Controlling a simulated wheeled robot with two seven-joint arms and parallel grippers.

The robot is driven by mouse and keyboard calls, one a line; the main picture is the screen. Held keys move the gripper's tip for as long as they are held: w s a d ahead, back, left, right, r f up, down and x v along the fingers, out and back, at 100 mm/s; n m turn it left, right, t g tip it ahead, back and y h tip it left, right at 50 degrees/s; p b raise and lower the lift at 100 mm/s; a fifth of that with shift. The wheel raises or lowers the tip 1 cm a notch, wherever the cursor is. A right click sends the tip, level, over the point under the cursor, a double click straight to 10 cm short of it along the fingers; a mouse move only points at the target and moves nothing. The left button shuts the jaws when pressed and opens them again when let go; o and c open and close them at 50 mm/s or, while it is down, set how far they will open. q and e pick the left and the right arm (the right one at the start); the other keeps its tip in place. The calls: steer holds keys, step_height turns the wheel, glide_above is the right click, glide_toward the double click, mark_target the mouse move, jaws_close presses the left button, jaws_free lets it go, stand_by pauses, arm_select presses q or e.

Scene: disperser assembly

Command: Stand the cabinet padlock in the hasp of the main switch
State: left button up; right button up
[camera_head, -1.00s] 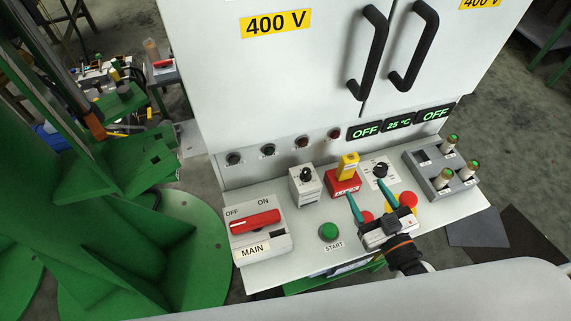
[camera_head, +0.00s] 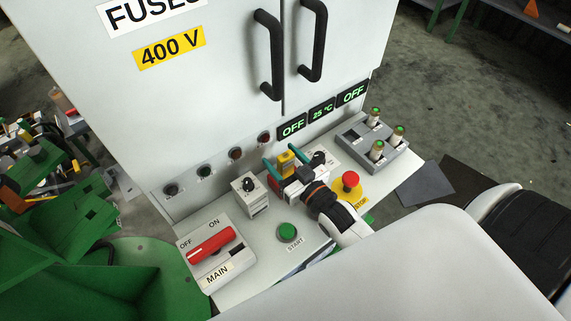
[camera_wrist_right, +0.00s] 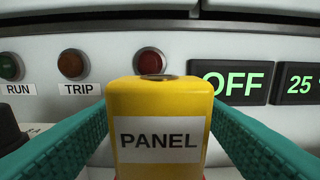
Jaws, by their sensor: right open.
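A yellow block labelled PANEL (camera_head: 286,158) looks like the cabinet padlock. It stands upright on the panel shelf in the head view, and its shackle is hidden. In the right wrist view the yellow block (camera_wrist_right: 158,125) fills the middle, with a dark round spot on top. My right gripper (camera_head: 281,156) is open, with one teal finger on each side of the block; I cannot tell any contact. The main switch (camera_head: 208,268) is a grey box at the front left with a red handle (camera_head: 211,244) and OFF and ON marks. Its hasp is not clear. My left gripper is out of view.
A selector knob box (camera_head: 250,194) stands left of my right gripper. A green START button (camera_head: 288,232) lies in front, and a red stop button (camera_head: 350,183) is to the right. A grey fuse holder (camera_head: 355,134) is farther right. The cabinet wall rises behind.

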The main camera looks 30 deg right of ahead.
steer(key=shift+w+a, duration=0.1)
steer(key=shift+w, duration=0.4)
steer(key=c, duration=1.1)
steer(key=shift+c, duration=0.2)
